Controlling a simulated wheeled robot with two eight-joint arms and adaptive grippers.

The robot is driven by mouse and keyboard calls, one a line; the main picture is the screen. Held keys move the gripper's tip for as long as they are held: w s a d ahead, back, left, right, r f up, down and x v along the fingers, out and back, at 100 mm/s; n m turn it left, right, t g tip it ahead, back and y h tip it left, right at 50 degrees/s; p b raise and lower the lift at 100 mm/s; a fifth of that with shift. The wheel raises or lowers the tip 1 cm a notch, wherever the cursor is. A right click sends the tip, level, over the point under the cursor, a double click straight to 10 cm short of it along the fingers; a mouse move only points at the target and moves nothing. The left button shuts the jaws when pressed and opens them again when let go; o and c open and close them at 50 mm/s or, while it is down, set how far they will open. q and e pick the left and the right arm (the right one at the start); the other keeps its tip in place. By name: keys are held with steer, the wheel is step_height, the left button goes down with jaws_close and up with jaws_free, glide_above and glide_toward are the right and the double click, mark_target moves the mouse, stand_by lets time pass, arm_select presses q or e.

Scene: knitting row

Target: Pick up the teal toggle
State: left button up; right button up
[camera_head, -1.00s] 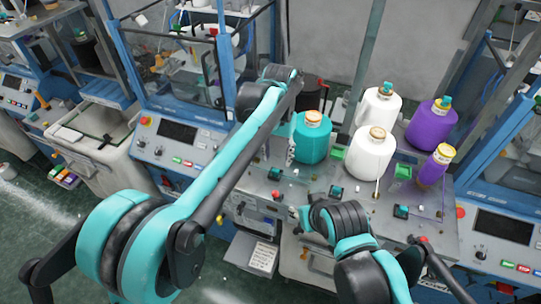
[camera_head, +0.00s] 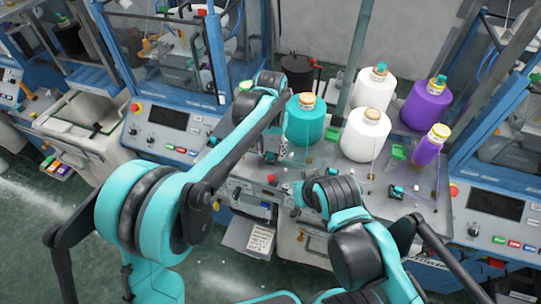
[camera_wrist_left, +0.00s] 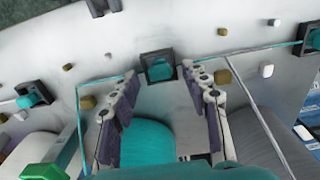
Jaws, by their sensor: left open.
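In the left wrist view, a teal toggle (camera_wrist_left: 159,69) sits in a dark square mount on the pale machine panel. My left gripper (camera_wrist_left: 160,82) is open, with its two jointed fingers pointing at the panel on either side of the toggle's line. The toggle shows in the gap near the fingertips; I see no contact. In the head view my left gripper (camera_head: 270,146) is low over the left part of the machine deck, and the toggle by it is hard to make out.
Two more teal toggles (camera_wrist_left: 33,99) (camera_wrist_left: 314,39) flank it on the panel. A large teal yarn cone (camera_head: 305,126) stands close beside my left gripper. White cones (camera_head: 366,137) and purple cones (camera_head: 424,106) stand to the right. A green block (camera_wrist_left: 45,171) shows at the lower left.

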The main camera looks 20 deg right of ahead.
arm_select(q)
steer(key=c, duration=0.8)
steer(key=shift+r, duration=0.15)
step_height(320, 180, up, 10)
